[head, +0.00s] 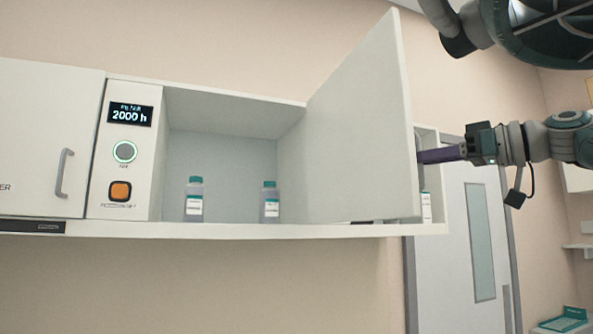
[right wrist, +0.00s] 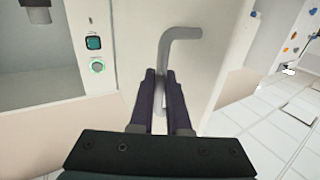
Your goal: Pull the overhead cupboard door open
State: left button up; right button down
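The overhead cupboard door (head: 362,130) is a pale, flat panel. In the head view it stands swung well out from the cupboard, leaving the compartment (head: 222,140) exposed. Its handle is hidden there behind the panel. In the right wrist view the grey bar handle (right wrist: 164,55) stands on the door's outer face (right wrist: 210,60). My right gripper (head: 424,156) is at the door's outer side. Its dark purple fingers (right wrist: 161,76) lie on both sides of the handle bar and look closed on it. My left gripper is not in view.
Two bottles with green caps (head: 194,200) (head: 270,203) stand inside the open compartment. A control panel (head: 125,150) with a display is to its left, beside a closed cupboard door (head: 45,135). A grey room door (head: 455,240) is behind at the right.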

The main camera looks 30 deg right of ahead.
jog(key=c, duration=0.9)
grip_release()
jog(key=shift+w+f, duration=0.1)
jog(key=b+v, duration=0.6)
jog(key=v, duration=0.4)
